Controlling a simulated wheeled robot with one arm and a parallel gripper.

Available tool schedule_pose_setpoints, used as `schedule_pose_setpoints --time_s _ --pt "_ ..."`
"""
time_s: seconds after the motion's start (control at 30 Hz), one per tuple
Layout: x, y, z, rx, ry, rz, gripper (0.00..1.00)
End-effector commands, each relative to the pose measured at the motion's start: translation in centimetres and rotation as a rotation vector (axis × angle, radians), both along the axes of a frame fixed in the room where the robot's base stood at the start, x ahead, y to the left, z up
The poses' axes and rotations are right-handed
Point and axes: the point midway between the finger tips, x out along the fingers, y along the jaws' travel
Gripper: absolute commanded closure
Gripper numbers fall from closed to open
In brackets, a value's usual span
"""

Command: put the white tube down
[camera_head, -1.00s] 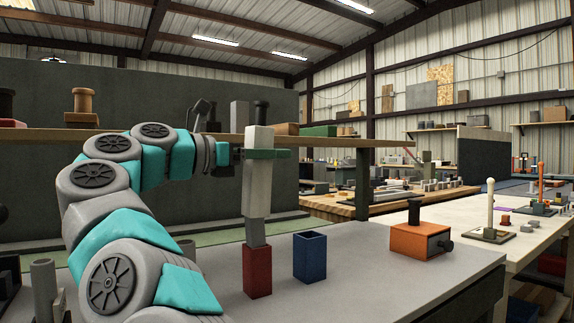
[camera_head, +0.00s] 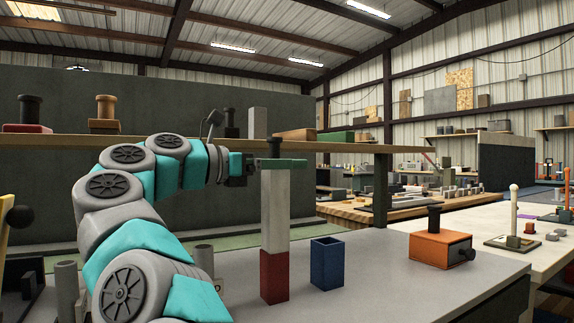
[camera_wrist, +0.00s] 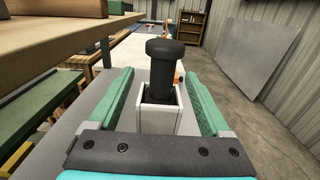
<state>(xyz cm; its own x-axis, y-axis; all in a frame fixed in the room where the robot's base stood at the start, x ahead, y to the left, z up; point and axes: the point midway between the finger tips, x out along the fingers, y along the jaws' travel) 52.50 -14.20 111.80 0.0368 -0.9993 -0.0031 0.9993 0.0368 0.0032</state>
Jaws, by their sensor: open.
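The white tube (camera_head: 275,212) stands upright directly above the red square block (camera_head: 274,275) on the grey bench. No gap shows between them; I cannot tell whether it rests on the block or partly inside. A black round-headed peg (camera_head: 274,148) sticks out of its top. In the wrist view the square tube (camera_wrist: 160,117) and the black peg (camera_wrist: 171,70) sit between the green fingers. My gripper (camera_head: 283,163) is open around the tube's top end. Gaps show on both sides of the tube in the wrist view.
A blue open square holder (camera_head: 327,263) stands just right of the red block. An orange box (camera_head: 441,249) with black knobs is farther right. A wooden shelf (camera_head: 345,147) runs behind my arm. The bench front between the blue holder and orange box is clear.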

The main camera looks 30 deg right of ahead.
Motion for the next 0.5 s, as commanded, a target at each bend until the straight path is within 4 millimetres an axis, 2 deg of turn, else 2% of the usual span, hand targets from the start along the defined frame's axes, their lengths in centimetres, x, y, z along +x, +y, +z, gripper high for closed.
schedule_pose_setpoints --time_s 0.3,0.5 --pt "-0.1 4.1 0.0 -0.002 -0.002 0.001 0.18" --pt "-0.2 6.1 0.0 -0.002 0.000 0.000 0.18"
